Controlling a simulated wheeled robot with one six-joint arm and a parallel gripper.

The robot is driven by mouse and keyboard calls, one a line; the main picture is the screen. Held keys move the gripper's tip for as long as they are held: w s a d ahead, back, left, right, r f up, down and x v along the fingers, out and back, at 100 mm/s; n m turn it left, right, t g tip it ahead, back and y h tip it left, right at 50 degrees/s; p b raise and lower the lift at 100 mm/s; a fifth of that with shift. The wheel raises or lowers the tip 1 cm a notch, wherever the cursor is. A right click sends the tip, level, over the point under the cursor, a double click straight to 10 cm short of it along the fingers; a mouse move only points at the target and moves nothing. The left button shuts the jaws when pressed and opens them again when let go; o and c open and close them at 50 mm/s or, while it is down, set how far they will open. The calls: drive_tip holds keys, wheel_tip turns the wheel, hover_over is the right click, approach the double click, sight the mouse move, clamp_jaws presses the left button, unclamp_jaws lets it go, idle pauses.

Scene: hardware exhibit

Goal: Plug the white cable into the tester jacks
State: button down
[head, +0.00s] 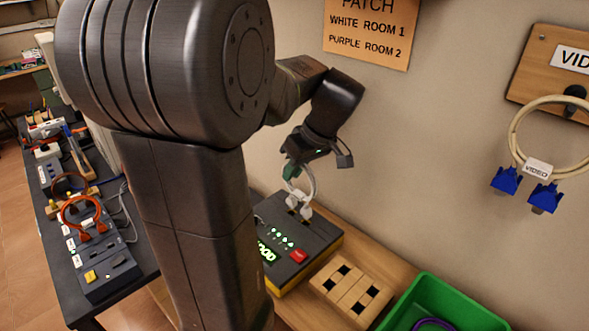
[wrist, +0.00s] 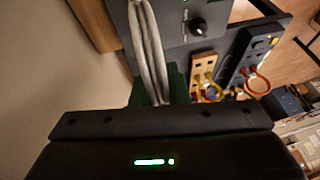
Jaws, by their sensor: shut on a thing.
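The white cable (head: 311,181) hangs in a loop from my gripper (head: 293,172), which is shut on it with green fingers. Its white plugs (head: 298,205) point down at the top of the dark tester (head: 318,232), at its dark jacks. I cannot tell whether they are fully seated. The tester has a red button (head: 299,256), several lit green lights and a green display partly hidden by my arm. In the wrist view, the doubled white cable (wrist: 150,50) runs up from between the green fingers (wrist: 155,100), with the tester's dark panel (wrist: 180,50) and knob behind.
A wooden block with dark slots (head: 350,287) and a green bin (head: 455,300) holding a purple cable (head: 432,324) stand at the right. A VIDEO cable with blue plugs (head: 507,180) hangs on the wall. An orange sign (head: 370,30) reads white room 1, purple room 2. Another bench (head: 60,215) holds orange-cabled devices.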

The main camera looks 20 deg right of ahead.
drive_tip(key=shift+f+b, duration=0.9)
drive_tip(key=shift+f, duration=0.2)
idle(2.1)
drive_tip(key=c, duration=0.7)
unclamp_jaws()
drive_tip(key=shift+r, duration=0.15)
drive_tip(key=p+v, duration=0.5)
drive_tip(key=v, duration=0.2)
drive_tip(key=shift+s+r, duration=0.1)
idle(0.6)
